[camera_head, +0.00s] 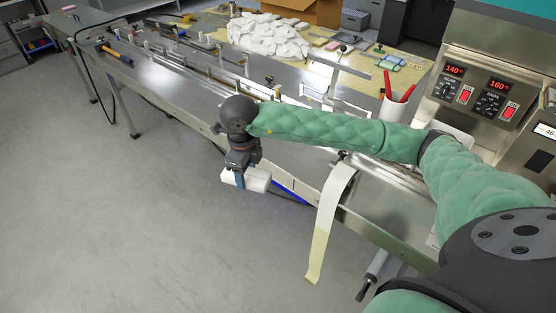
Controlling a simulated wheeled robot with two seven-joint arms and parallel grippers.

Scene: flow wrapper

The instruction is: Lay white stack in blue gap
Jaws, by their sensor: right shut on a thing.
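My right gripper (240,180) hangs at the end of my green-sleeved arm, pointing down, shut on the white stack (259,179). The stack is a small white block, held near the front edge of the long metal machine bed; part of it is hidden by the fingers. A blue strip (290,192) shows along the machine's front edge, just right of and below the stack. I cannot tell whether this strip is the blue gap, as my arm hides much of the bed. My left gripper is not in view.
A pile of white pieces (268,36) lies on the back table near a cardboard box (303,10). A white cup with red pens (396,105) stands by the control panel (488,85). A pale film strip (328,220) hangs off the front edge. The floor at left is clear.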

